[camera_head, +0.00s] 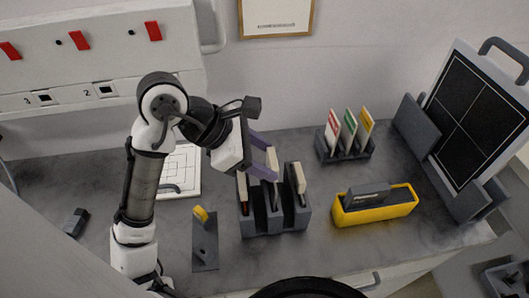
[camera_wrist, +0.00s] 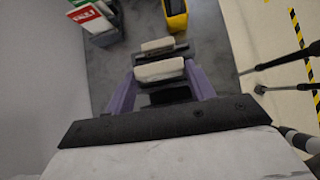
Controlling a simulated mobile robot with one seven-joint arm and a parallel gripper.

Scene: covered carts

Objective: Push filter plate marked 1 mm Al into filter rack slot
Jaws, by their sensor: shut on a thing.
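A dark grey rack (camera_head: 276,222) with several upright slots stands on the counter at the middle. Cream-topped filter plates stand in it: a left one (camera_head: 242,187), partly behind my gripper, and a right one (camera_head: 299,178). My gripper (camera_head: 268,162) has purple fingers shut on the cream top of a middle plate (camera_head: 273,177). This plate is upright at the rack's middle, and I cannot tell how deep it sits. In the wrist view, the cream top (camera_wrist: 160,71) lies between the fingers, with another cream top beyond it. No 1 mm Al marking is readable.
A holder (camera_head: 345,155) with red, green and yellow cards stands behind right. A yellow tray (camera_head: 375,213) with a dark block is right of the rack. A grey stand (camera_head: 205,250) with a yellow tip is left. A large black panel (camera_head: 478,115) stands far right.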

